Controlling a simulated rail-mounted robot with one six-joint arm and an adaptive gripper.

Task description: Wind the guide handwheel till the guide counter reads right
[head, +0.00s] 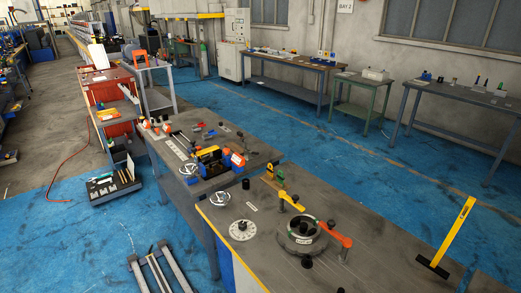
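Two small silver handwheels show in the head view: one (189,168) on the left side of the dark middle bench (225,133), and one (220,198) at that bench's near end. I cannot tell which is the guide handwheel. Orange and black units (238,159) and a yellow and black block (209,155) stand just behind the wheels. A counter reading cannot be made out at this size. A round white dial (242,230) lies on the near bench. My gripper is not in view, and nothing is seen touching either wheel.
Blue floor (330,160) is open behind the benches.

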